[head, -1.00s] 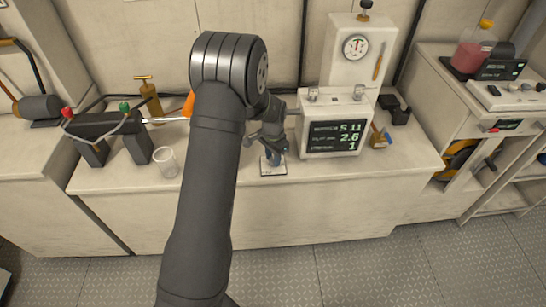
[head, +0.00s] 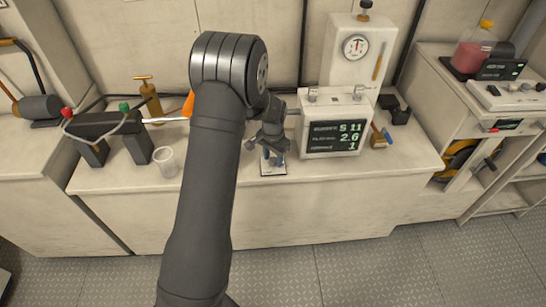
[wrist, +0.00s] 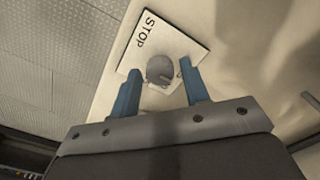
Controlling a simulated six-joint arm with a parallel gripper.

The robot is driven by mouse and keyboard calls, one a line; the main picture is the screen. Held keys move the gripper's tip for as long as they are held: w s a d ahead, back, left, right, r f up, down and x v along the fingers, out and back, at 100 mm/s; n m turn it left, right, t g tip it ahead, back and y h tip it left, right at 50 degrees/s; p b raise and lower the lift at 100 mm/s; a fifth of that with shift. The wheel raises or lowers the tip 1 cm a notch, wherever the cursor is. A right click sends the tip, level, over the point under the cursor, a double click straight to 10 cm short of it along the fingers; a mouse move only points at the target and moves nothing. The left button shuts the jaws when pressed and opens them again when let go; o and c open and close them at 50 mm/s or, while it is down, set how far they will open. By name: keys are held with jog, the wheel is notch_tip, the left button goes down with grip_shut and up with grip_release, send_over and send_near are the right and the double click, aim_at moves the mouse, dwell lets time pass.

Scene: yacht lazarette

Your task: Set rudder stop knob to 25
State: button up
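The rudder stop knob (wrist: 160,70) is a round grey knob on a white plate (wrist: 150,32) marked STOP, seen in the wrist view. In that view the blue fingers of my gripper (wrist: 160,95) stand apart on either side below the knob, with nothing between them. The fingertips appear close to the knob, but I cannot tell whether they touch it. In the head view my gripper (head: 273,158) points down over the plate (head: 273,172) on the bench, and it mostly hides the knob. No scale numbers are readable around the knob.
A box with a display (head: 337,137) reading S 11, 2.6 and 1 stands just right of my gripper. The bench front (head: 330,180) is clear.

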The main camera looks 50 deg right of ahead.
aim_at(273, 159)
jog(key=shift+o, duration=0.4)
jog(key=shift+r, duration=0.1)
notch_tip(273, 159, up, 17)
jog(key=shift+r, duration=0.15)
dwell(0.4)
notch_tip(273, 159, down, 18)
jog(key=shift+r, duration=0.25)
dwell(0.5)
